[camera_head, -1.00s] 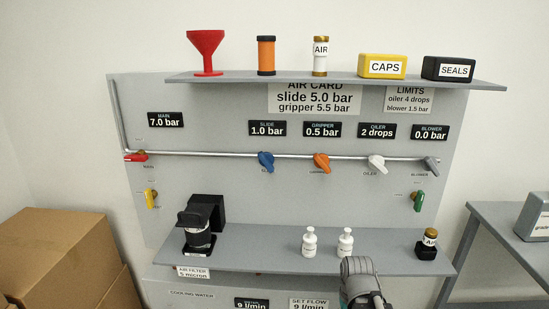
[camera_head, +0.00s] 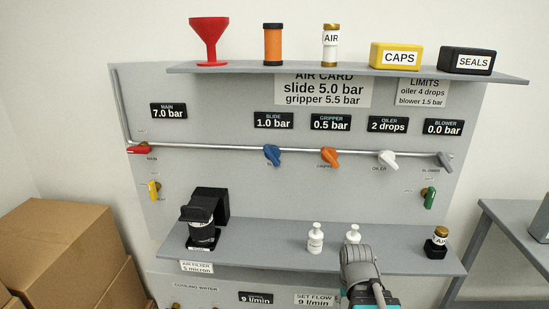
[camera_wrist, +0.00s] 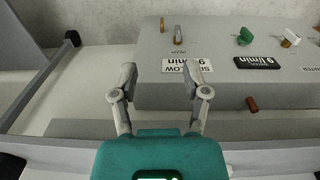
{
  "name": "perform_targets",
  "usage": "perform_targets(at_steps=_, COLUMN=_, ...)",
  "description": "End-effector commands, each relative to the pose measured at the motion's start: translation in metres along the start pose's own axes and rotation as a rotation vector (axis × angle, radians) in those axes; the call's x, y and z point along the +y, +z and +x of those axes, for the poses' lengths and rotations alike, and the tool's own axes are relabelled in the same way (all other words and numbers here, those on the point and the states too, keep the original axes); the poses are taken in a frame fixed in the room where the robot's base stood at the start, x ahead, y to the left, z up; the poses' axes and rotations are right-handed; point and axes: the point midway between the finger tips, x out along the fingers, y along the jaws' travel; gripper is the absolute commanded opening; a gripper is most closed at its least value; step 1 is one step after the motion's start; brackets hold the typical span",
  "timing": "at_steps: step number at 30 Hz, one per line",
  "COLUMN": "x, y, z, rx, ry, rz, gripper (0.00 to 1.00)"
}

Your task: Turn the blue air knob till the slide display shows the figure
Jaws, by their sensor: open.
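The blue air knob (camera_head: 272,154) sits on the grey pipe of the back panel in the head view, below the slide display (camera_head: 273,121), which reads 1.0 bar. The air card (camera_head: 324,89) above reads slide 5.0 bar and gripper 5.5 bar. In the wrist view my gripper (camera_wrist: 158,72) is open and empty, its two fingers apart, facing the lower part of the panel. In the head view my arm shows at the bottom right, in front of the lower shelf and well below and right of the blue knob; the fingertips are not visible there.
An orange knob (camera_head: 330,156), a white knob (camera_head: 387,159) and a grey knob (camera_head: 445,161) are on the same pipe. The lower shelf (camera_head: 270,248) juts out below, holding a black filter unit (camera_head: 202,225) and white bottles (camera_head: 315,239). Cardboard boxes (camera_head: 65,250) stand at left.

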Motion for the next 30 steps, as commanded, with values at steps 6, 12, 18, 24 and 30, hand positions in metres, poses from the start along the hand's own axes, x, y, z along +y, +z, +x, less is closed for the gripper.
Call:
perform_targets(at_steps=6, x=-0.005, y=-0.017, z=-0.02, rx=0.099, ry=0.125, rz=0.023, gripper=0.6)
perform_targets(at_steps=12, x=-0.007, y=-0.05, z=-0.061, rx=0.308, ry=0.311, rz=0.049, gripper=0.6)
perform_targets(at_steps=18, x=-0.026, y=-0.087, z=-0.121, rx=0.596, ry=0.465, rz=0.031, gripper=0.6)
perform_targets(at_steps=24, x=-0.068, y=-0.117, z=-0.191, rx=0.904, ry=0.543, rz=-0.047, gripper=0.6)
perform_targets(at_steps=30, x=-0.131, y=-0.133, z=-0.262, rx=1.196, ry=0.544, rz=-0.183, gripper=0.6)
